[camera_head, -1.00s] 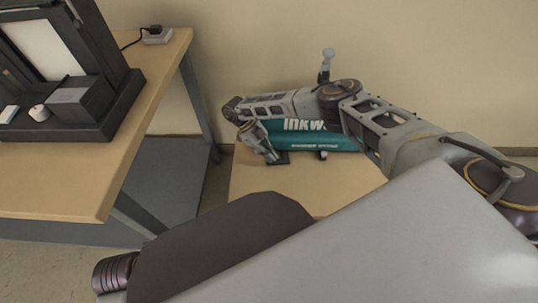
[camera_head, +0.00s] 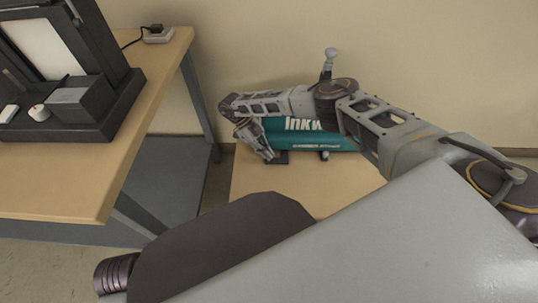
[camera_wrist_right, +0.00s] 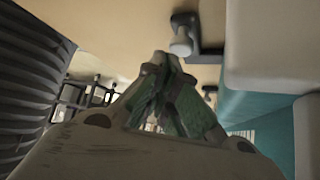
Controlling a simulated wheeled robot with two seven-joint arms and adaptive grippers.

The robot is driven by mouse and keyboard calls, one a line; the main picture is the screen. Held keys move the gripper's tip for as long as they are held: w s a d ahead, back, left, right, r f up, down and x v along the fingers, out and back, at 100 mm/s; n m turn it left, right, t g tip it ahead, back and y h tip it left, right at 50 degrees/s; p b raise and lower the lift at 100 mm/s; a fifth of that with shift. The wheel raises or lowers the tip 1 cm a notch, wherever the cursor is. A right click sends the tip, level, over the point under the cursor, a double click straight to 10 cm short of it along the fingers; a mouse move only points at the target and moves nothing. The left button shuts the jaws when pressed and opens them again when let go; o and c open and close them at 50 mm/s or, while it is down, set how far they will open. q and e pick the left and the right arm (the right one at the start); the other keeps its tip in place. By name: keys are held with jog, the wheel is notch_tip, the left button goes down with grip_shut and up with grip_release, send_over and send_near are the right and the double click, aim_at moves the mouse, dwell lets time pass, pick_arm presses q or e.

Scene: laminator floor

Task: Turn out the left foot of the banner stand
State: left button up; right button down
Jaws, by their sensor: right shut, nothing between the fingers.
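The banner stand (camera_head: 300,125) is a long teal case with white lettering, lying on a low wooden surface against the wall; my right arm covers part of it. A dark left foot (camera_head: 282,157) shows at its lower front left edge. In the right wrist view, a pale knob (camera_wrist_right: 182,42) and dark plate (camera_wrist_right: 208,52) show just beyond the fingertips, beside the teal case (camera_wrist_right: 240,100). My right gripper (camera_head: 269,157) is shut and empty, pointing down just left of the foot; I cannot tell if it touches. My left gripper is out of view.
A second small foot (camera_head: 323,155) shows farther right under the case. A wooden table (camera_head: 60,190) with a black machine (camera_head: 75,105) stands at left, with a power plug (camera_head: 156,34) at its back. The low wooden surface (camera_head: 310,187) is clear in front of the stand.

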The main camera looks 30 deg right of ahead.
jog(key=v, duration=1)
jog(key=shift+r, duration=0.35)
jog(key=shift+s+d+r, duration=0.1)
jog(key=shift+d, duration=0.05)
